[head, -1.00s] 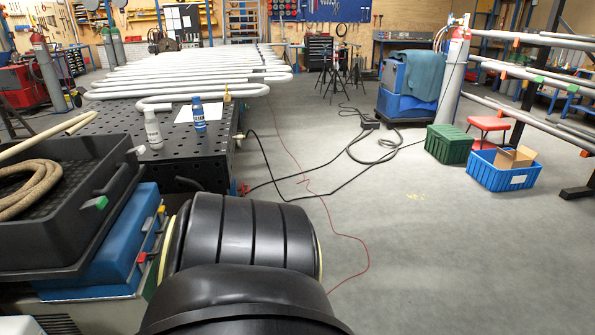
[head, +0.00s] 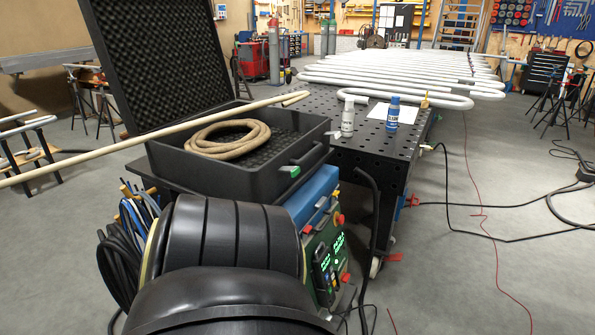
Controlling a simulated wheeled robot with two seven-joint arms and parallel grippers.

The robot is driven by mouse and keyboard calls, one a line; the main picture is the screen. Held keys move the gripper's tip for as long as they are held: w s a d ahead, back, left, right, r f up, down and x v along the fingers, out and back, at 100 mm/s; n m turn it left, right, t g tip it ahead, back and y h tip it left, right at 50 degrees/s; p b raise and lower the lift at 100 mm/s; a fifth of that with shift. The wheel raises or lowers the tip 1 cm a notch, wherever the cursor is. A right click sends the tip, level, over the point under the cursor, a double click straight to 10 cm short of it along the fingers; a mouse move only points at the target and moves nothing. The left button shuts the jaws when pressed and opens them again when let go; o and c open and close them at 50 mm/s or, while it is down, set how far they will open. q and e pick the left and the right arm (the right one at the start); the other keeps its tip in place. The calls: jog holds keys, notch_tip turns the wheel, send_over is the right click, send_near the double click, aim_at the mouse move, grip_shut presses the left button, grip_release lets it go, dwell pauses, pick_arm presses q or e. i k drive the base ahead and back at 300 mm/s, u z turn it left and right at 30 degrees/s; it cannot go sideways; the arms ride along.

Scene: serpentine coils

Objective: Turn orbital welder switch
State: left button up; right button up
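The orbital welder (head: 318,240) appears to be the blue and green machine below the open black case, left of the perforated table. Its panel faces right, with green lit displays and several small coloured controls. A red knob (head: 339,219) sits near the top of the panel and another red control (head: 346,278) sits lower. I cannot tell which control is the switch. My large black arm links fill the bottom middle and hide the lower left part of the machine. Neither gripper shows in the head view.
The open black case (head: 312,161) holds a coiled tan hose (head: 228,138); a long pale rod (head: 75,170) lies across it. The black perforated table (head: 360,150) bears a white bottle (head: 348,116), a blue bottle (head: 393,112) and white serpentine tubes (head: 440,101). Cables lie on the floor at right.

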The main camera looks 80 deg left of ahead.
aim_at(345, 276)
jog(key=u, duration=2.1)
